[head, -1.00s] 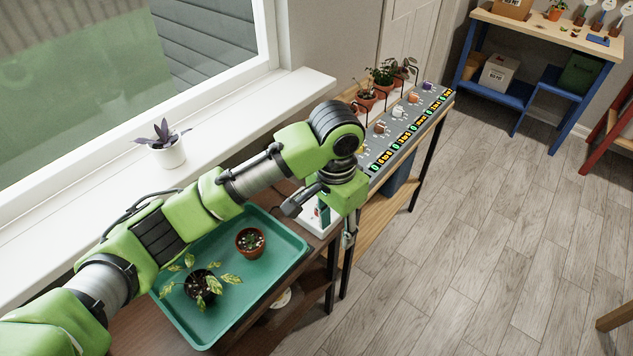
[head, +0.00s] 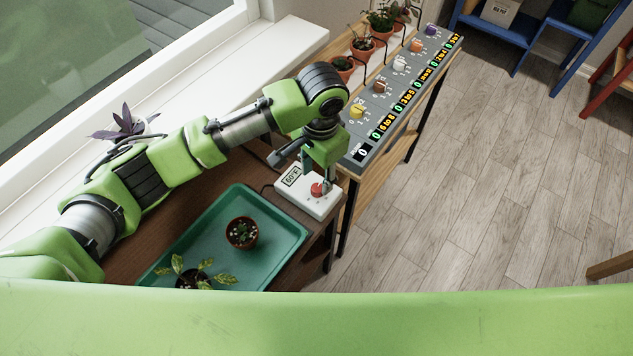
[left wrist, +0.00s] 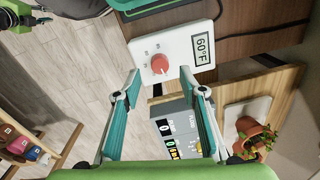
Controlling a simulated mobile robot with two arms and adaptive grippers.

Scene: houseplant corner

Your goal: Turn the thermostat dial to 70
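The thermostat (head: 297,192) is a white box on the brown table's right end, beside the green tray. Its red dial (head: 319,189) faces up, and its display (head: 291,177) reads 60°F. In the left wrist view the display (left wrist: 203,50) also reads 60°F, and the dial (left wrist: 160,64) lies just beyond the fingertips. My left gripper (head: 326,178) is above the thermostat's far right side. In the left wrist view my left gripper (left wrist: 160,73) is open, its two teal fingers apart with nothing between the tips. My right gripper is not recognisable in any view.
The green tray (head: 172,252) holds two potted plants. A grey control panel (head: 385,107) with coloured knobs and lit displays stands right behind the thermostat, potted plants beside it. A purple plant (head: 125,128) sits on the windowsill.

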